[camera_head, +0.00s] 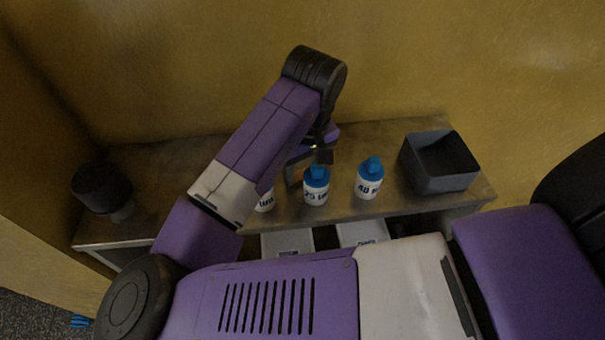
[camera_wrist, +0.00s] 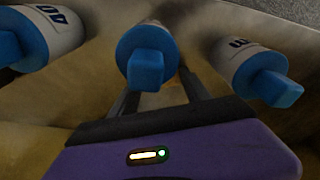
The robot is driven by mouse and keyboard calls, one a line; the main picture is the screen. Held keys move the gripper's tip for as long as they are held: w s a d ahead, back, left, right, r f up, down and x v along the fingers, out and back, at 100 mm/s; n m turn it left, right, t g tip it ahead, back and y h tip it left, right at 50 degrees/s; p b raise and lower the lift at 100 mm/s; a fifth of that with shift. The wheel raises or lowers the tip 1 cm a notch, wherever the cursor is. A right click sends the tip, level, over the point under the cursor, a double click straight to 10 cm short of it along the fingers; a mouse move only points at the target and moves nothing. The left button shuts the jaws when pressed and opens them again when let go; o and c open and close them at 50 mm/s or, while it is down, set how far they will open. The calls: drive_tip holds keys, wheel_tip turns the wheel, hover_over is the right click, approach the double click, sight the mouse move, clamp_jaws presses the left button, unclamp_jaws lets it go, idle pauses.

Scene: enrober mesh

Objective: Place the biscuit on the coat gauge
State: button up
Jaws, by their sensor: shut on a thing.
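My gripper (camera_head: 318,160) is at the middle white bottle with a blue cap (camera_head: 316,188), whose label reads 25. In the wrist view the two dark fingers (camera_wrist: 160,88) reach to either side of this bottle (camera_wrist: 152,35) and are shut on it. I cannot tell whether its base touches the table. I see no biscuit, and nothing I can make out as the coat gauge. My arm hides part of the table.
On the metal table (camera_head: 150,160), a bottle marked 40 (camera_head: 369,180) stands right of the held one. Another bottle (camera_head: 265,202) is at its left, partly behind my arm. A dark open bin (camera_head: 440,182) stands at the right, a black round object (camera_head: 98,188) at the left. Pale bins sit below the front edge.

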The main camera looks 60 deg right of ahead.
drive_tip(key=shift+r, duration=0.1)
wheel_tip(320, 180, up, 20)
drive_tip(key=p, duration=0.2)
idle(0.4)
drive_tip(key=shift+s+d, duration=0.1)
